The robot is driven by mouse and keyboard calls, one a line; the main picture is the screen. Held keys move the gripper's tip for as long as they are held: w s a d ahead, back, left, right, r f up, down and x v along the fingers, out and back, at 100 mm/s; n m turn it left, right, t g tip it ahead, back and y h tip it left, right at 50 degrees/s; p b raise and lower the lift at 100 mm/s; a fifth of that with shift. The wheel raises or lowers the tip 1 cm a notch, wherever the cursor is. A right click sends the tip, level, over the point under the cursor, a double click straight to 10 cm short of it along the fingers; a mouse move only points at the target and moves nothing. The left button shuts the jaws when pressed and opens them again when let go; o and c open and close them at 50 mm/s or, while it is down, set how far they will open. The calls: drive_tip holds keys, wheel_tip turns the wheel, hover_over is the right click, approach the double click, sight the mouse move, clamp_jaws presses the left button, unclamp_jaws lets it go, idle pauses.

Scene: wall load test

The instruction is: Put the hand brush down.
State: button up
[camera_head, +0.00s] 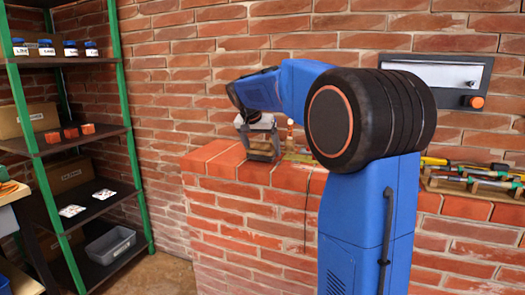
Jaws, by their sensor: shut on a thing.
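My gripper (261,150) points down at the top of the low brick wall (225,164), left of my blue arm. It is shut on a small tan and dark thing, which I take to be the hand brush; its shape is largely hidden by the fingers. The thing is at or just above the wall's top; I cannot tell whether it touches. A small upright pale piece and a yellowish flat thing (298,157) show just right of the gripper, partly behind my arm.
A green-post shelf (127,110) with jars, boxes and a grey bin (110,244) stands left. A rack of tools (470,180) lies on the wall's right part. The wall top's left end is clear.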

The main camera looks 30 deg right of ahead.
drive_tip(key=shift+f, duration=0.3)
drive_tip(key=shift+f, duration=0.15)
drive_tip(key=o, duration=1.4)
drive_tip(key=v, duration=1.2)
drive_tip(key=s+a+f+n+y, duration=0.1)
drive_tip(key=s+a+f+n, duration=0.2)
drive_tip(key=s+f, duration=0.6)
drive_tip(key=s+a+f+n+t+y, duration=0.1)
drive_tip(key=s+a+f+n, duration=0.3)
drive_tip(key=s+f, duration=0.5)
drive_tip(key=s+a+f+n+y, duration=0.3)
drive_tip(key=s+a+f, duration=0.4)
drive_tip(key=s, duration=1.2)
drive_tip(key=shift+s+a+f+t, duration=0.1)
drive_tip(key=shift+f+t, duration=0.05)
drive_tip(key=shift+f, duration=0.65)
drive_tip(key=shift+a+f+t, duration=0.15)
drive_tip(key=shift+f, duration=0.6)
